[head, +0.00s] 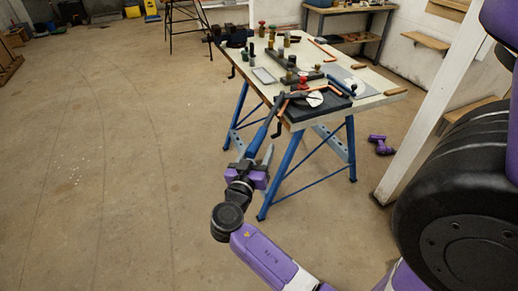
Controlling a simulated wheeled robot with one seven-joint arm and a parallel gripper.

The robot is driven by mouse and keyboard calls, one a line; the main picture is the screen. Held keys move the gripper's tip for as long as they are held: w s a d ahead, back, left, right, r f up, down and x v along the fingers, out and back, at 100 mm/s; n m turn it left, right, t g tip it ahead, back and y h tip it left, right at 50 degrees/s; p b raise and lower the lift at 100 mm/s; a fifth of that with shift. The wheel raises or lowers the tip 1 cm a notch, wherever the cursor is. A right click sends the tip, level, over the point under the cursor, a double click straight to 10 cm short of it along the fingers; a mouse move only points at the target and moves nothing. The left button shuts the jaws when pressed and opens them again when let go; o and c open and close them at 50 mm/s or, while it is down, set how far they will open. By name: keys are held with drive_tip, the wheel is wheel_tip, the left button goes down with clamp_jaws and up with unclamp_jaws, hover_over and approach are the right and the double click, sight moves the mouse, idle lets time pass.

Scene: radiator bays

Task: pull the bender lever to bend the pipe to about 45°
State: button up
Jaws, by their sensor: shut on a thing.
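The pipe bender, with its pale round former (315,99), sits on a dark base plate (318,109) at the near end of the workbench. Its long blue lever (263,131) sticks out past the bench edge, down and to the left. My gripper (250,166) is shut on the outer end of this lever, in front of the bench. The copper-coloured pipe (298,95) lies at the former, partly hidden by the lever's head. It is too small to read its bend angle. A shorter blue handle (341,85) lies behind the former.
The workbench (385,98) on blue trestle legs (284,168) carries a shallow tray (264,75), a red-topped tool (303,83) and several fittings. A white post (432,108) stands at right. A purple power tool (380,145) lies on the floor. The floor (110,150) at left is clear.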

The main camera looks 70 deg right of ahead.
drive_tip(key=a+b, duration=0.1)
drive_tip(key=a, duration=0.5)
drive_tip(key=shift+a, duration=0.35)
drive_tip(key=shift+w, duration=0.1)
drive_tip(key=a+b, duration=0.2)
drive_tip(key=a, duration=0.7)
drive_tip(key=shift+w, duration=0.4)
drive_tip(key=shift+f, duration=0.15)
idle(0.4)
